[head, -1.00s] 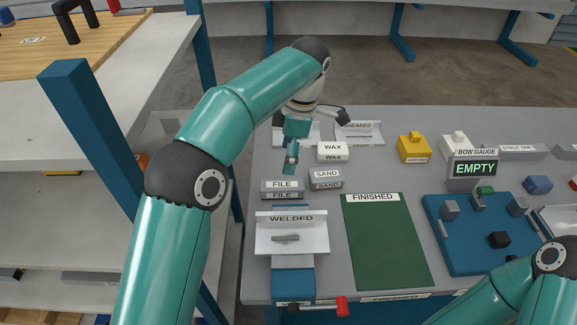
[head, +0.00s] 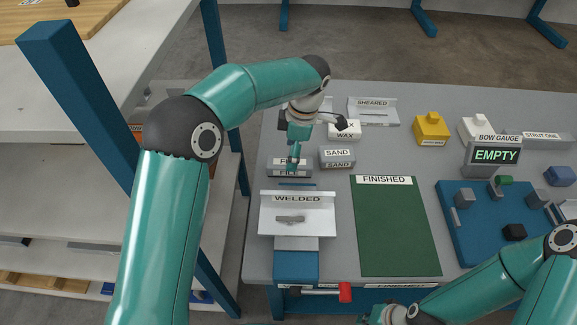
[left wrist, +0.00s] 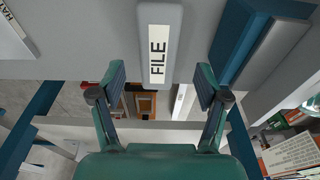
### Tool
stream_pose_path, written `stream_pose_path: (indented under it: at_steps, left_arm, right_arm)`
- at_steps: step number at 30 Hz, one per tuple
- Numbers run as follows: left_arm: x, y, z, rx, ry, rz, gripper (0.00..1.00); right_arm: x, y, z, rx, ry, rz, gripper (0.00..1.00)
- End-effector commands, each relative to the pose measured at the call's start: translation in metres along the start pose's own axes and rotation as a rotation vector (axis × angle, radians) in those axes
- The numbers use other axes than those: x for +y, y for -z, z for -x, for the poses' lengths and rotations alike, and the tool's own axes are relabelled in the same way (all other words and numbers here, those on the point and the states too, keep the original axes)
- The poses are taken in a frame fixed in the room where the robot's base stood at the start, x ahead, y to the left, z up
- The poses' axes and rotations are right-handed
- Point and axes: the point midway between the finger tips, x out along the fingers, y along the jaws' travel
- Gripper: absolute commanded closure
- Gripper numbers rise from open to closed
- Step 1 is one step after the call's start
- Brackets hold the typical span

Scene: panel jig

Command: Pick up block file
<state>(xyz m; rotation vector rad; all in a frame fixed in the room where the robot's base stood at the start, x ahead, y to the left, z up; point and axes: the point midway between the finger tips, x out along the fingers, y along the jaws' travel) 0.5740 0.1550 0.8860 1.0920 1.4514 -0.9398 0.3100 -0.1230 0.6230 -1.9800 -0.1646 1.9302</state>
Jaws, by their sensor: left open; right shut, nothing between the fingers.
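The file block (head: 283,171) is a grey block labelled FILE, lying on the bench behind the welded tray (head: 268,217). My left gripper (head: 295,163) reaches down over it and hides part of its label. In the left wrist view the file block (left wrist: 171,70) lies ahead of my left gripper (left wrist: 160,80), lined up between the two spread fingers. The fingers look empty, and I cannot tell contact with the block. My right gripper (head: 372,314) is at the bottom edge of the head view, shut and empty, partly cut off.
The sand block (head: 337,158) is close on the right of the file block, and the wax block (head: 344,134) is behind. A green finished mat (head: 397,225), a blue jig (head: 480,235) and the bow gauge reading EMPTY (head: 491,157) are further right. A shelf stands left.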

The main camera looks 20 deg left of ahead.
Motion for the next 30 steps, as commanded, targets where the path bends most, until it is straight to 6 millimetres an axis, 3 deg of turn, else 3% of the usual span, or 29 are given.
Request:
stream_pose_path:
  at_steps: [5,15,23,30]
  left_arm:
    - [0.001,0.000,-0.010,0.002,0.002,0.000,0.25]
    - [0.003,-0.002,-0.052,0.001,0.002,-0.002,0.25]
    - [0.003,-0.003,-0.055,0.000,0.000,-0.002,0.25]
    - [0.003,-0.003,-0.054,0.000,0.000,-0.002,0.65]
  right_arm:
    - [-0.001,0.000,0.002,0.000,0.000,0.000,1.00]
    - [-0.003,0.000,0.008,0.000,0.000,0.000,1.00]
    - [-0.003,0.000,0.008,0.000,0.000,0.000,1.00]
    - [-0.003,0.000,0.008,0.000,0.000,0.000,1.00]
